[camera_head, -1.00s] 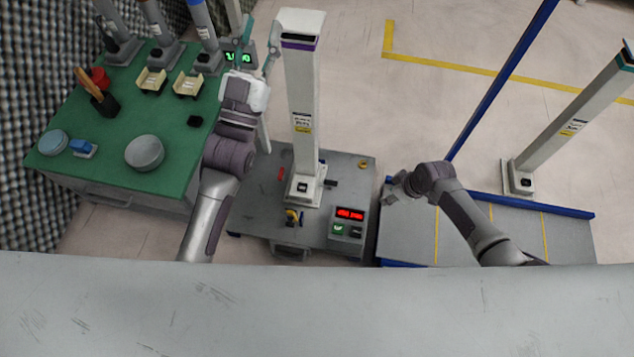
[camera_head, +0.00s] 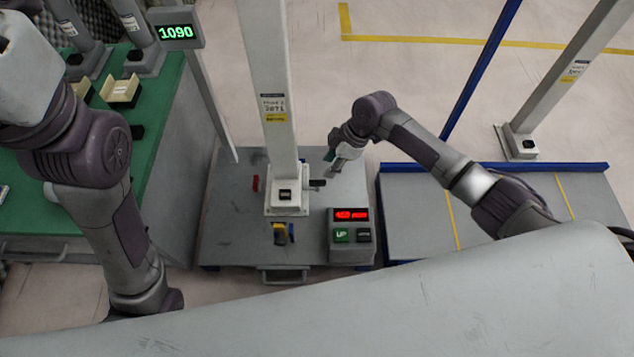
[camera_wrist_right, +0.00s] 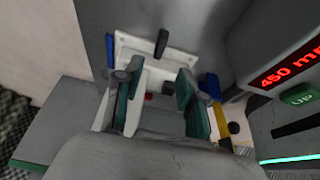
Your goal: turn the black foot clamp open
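The black foot clamp (camera_head: 318,183) is a small dark bar sticking out at the right of the white foot plate (camera_head: 275,208) of the near post. In the right wrist view a black lever (camera_wrist_right: 161,43) stands at the white plate, beyond my fingers. My right gripper (camera_head: 337,163) is just above and right of the clamp, seemingly apart from it. In its wrist view the two green-padded fingers (camera_wrist_right: 157,92) are spread with nothing held between them. My left arm crosses the left side of the head view; its fingers are outside the picture.
A red handle (camera_head: 256,183) lies left of the foot plate. A yellow and blue part (camera_head: 282,233) is in front of it. A control box (camera_head: 351,237) with a red display stands right. A green bench (camera_head: 85,165) is at left; a "1090" display (camera_head: 176,30) is above.

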